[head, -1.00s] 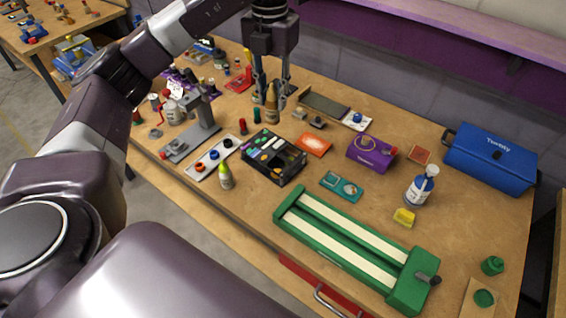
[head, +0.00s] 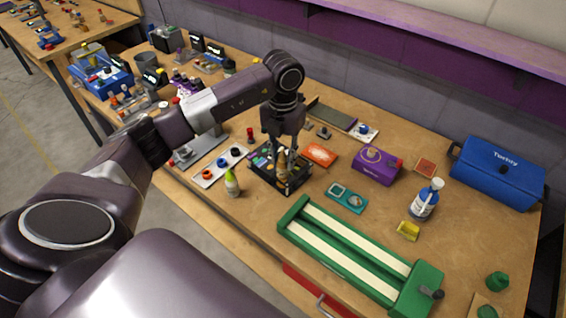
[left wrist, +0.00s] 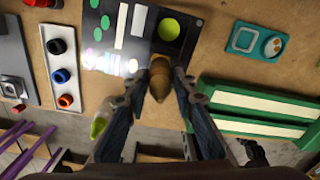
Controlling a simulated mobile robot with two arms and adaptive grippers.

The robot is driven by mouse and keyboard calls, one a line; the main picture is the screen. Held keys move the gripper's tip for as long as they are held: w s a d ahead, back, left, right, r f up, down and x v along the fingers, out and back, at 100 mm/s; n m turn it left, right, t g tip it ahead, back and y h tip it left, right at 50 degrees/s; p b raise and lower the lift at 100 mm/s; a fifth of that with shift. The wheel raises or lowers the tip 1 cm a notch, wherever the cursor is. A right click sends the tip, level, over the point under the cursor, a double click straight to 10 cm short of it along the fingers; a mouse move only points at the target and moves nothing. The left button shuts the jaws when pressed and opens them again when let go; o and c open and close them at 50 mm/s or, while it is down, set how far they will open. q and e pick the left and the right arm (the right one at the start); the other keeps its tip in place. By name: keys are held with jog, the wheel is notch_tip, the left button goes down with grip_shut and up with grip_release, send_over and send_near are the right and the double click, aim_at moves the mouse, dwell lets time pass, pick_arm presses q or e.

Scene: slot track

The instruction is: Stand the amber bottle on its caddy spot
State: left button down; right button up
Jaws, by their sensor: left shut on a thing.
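My left gripper (head: 289,163) is over the black caddy (head: 270,181) in the head view. It is shut on the amber bottle, which the left wrist view shows clearly as a brown bottle (left wrist: 159,78) between the two fingers. From the wrist it overlaps the near edge of the caddy (left wrist: 194,34), below a round yellow-green spot (left wrist: 169,29). White bars and green ovals also mark the caddy. I cannot tell whether the bottle's base touches the caddy. My right gripper is not in view.
A yellow-green bottle (head: 232,184) stands just left of the caddy. A grey strip with coloured rings (head: 215,165) lies further left. An orange card (head: 319,154), teal tray (head: 346,197), purple box (head: 376,165) and green slotted track (head: 300,240) lie to the right.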

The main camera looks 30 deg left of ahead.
aim_at(283, 166)
pick_arm(q)
notch_tip(283, 166, down, 2)
jog(key=shift+f, duration=0.5)
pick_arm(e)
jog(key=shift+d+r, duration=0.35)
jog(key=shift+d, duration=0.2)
pick_arm(q)
jog(key=shift+f, duration=0.15)
jog(key=c, duration=1.6)
grip_release()
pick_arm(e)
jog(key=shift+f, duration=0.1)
